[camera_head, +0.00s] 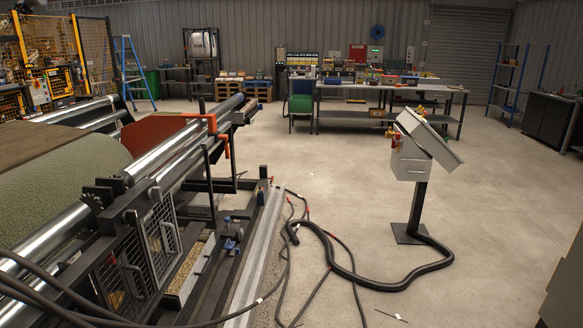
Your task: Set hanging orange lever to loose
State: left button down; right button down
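A small orange-red piece (212,123) sits at the far end of the machine's rollers, with more orange-red just below it at the top of a dark upright. It may be the hanging orange lever, but it is too small to tell its shape or setting. A larger orange-red plate (150,131) lies behind the front roller. The machine (165,235) fills the left side, with a green turf roll (75,180) and shiny metal rollers (160,150). Neither of my grippers is in view.
A grey control box (411,160) on a post stands right of the machine. A thick black hose (350,274) and thin cables lie on the floor between them. A workbench (375,118) stands at the back. The concrete floor (490,230) at right is clear.

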aim_at(220, 137)
jog(key=i, duration=1.6)
jog(key=i+l+u, duration=0.1)
jog(key=i, duration=1.5)
